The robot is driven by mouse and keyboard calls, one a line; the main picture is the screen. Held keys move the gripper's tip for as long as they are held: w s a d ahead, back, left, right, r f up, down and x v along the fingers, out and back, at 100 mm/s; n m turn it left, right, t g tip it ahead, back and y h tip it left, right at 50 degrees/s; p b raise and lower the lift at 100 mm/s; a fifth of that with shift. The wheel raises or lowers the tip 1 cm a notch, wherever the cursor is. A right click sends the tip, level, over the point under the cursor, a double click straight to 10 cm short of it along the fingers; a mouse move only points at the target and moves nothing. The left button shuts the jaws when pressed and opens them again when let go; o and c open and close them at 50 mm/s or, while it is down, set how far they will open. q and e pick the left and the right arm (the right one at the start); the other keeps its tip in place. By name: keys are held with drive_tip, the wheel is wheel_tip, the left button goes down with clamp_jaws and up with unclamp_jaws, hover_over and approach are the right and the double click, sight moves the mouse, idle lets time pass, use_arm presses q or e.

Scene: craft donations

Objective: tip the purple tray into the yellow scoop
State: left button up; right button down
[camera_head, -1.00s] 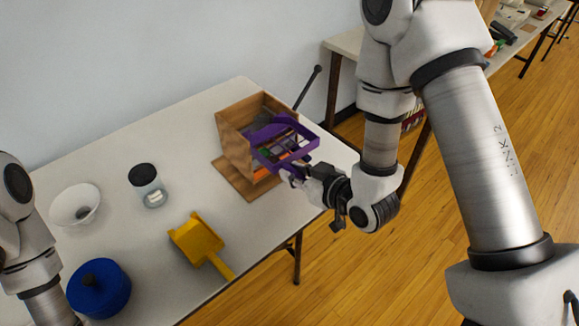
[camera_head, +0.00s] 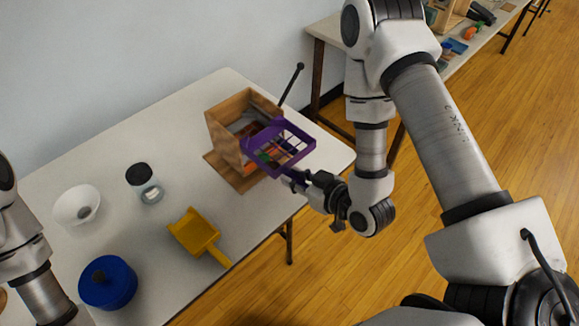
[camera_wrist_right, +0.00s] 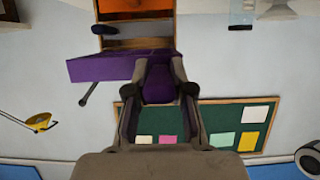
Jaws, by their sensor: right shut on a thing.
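The purple tray (camera_head: 258,135) is an open frame with dividers and coloured bits showing in it. It is at the open front of the wooden box (camera_head: 228,150); whether its back end is still inside is unclear. My right gripper (camera_head: 290,181) is shut on the tray's near side. In the right wrist view, the fingers (camera_wrist_right: 158,88) close on a purple part joined to the tray (camera_wrist_right: 103,68). The yellow scoop (camera_head: 193,232) lies on the table left of the box, handle toward the near edge. My left gripper is out of view.
A white bowl (camera_head: 72,210), a clear jar with a dark lid (camera_head: 140,175) and a blue lidded pot (camera_head: 107,287) stand on the left of the table (camera_head: 150,235). A dark rod (camera_head: 291,84) rises behind the box. The tabletop between box and scoop is clear.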

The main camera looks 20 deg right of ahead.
drive_tip(key=shift+s+d+r+p, duration=0.1)
drive_tip(key=shift+s+d+p, duration=0.25)
drive_tip(key=shift+s+p, duration=0.5)
drive_tip(key=shift+s+d+r+p, duration=0.1)
drive_tip(key=shift+s+d+p, duration=0.2)
drive_tip(key=shift+s+p, duration=0.55)
drive_tip(key=shift+s+d+f, duration=0.1)
drive_tip(key=shift+s+f, duration=0.1)
drive_tip(key=shift+s, duration=0.05)
drive_tip(key=shift+r, duration=0.1)
